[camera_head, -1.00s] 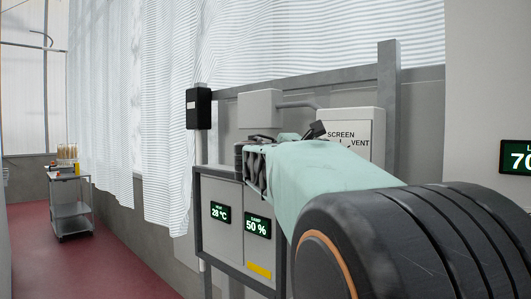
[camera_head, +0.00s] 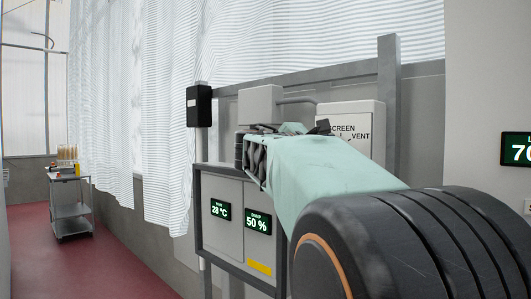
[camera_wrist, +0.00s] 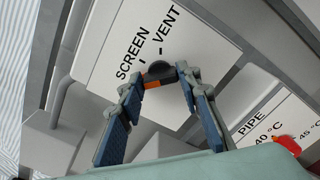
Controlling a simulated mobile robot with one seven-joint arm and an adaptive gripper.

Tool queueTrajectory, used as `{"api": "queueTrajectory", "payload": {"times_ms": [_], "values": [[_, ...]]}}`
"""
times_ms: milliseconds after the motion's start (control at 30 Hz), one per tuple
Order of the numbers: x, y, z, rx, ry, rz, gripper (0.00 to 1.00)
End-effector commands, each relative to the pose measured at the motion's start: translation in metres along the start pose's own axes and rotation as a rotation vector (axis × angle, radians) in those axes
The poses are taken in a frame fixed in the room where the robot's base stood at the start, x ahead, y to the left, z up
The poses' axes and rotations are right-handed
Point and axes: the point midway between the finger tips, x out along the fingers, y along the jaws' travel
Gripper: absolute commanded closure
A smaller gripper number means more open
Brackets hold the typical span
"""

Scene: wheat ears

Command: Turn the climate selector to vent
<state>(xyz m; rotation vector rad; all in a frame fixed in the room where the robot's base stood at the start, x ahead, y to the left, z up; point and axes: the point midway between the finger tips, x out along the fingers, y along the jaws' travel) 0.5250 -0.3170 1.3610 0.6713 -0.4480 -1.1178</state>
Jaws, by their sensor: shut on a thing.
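The climate selector is a dark round knob (camera_wrist: 159,70) with an orange mark, on a pale panel (camera_wrist: 101,42) lettered SCREEN and VENT in the wrist view. My gripper (camera_wrist: 160,82) has its two blue-padded fingers on either side of the knob, and their tips are shut on it. The orange mark shows between the tips. Part of the knob is hidden by the fingers. In the head view the same panel (camera_head: 349,109) stands behind my mint-coloured wrist, which hides the knob and part of the lettering.
A PIPE panel (camera_wrist: 270,118) with temperature marks and a red knob (camera_wrist: 287,145) lies to the right in the wrist view. A grey cabinet (camera_head: 222,238) with green displays stands below my gripper. A trolley (camera_head: 70,205) stands far left on clear red floor.

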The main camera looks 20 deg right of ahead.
Motion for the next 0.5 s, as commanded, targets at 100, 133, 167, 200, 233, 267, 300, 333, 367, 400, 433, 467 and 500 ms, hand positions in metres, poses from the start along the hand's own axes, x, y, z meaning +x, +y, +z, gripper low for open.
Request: {"api": "queueTrajectory", "payload": {"times_ms": [100, 133, 167, 200, 233, 267, 300, 333, 367, 400, 433, 467, 500], "values": [[0.0004, -0.0034, -0.0025, 0.11, -0.003, 0.001, 0.93], [0.0005, -0.0037, -0.0026, 0.137, -0.002, 0.001, 0.93], [0.0006, -0.0036, -0.0024, 0.167, -0.003, 0.001, 0.93], [0.0006, -0.0036, -0.0022, 0.205, -0.003, 0.002, 0.93], [0.0006, -0.0037, -0.0023, 0.232, -0.003, 0.001, 0.93], [0.0006, -0.0037, -0.0023, 0.262, -0.003, 0.001, 0.93], [0.0006, -0.0037, -0.0024, 0.301, -0.003, 0.001, 0.93], [0.0006, -0.0038, -0.0026, 0.328, -0.003, 0.001, 0.93], [0.0006, -0.0035, -0.0025, 0.357, -0.003, 0.002, 0.93], [0.0005, -0.0035, -0.0027, 0.395, -0.003, 0.002, 0.93], [0.0005, -0.0036, -0.0029, 0.423, -0.002, 0.002, 0.93], [0.0004, -0.0035, -0.0028, 0.452, -0.002, 0.002, 0.93], [0.0004, -0.0036, -0.0029, 0.49, -0.002, 0.002, 0.93]]}}
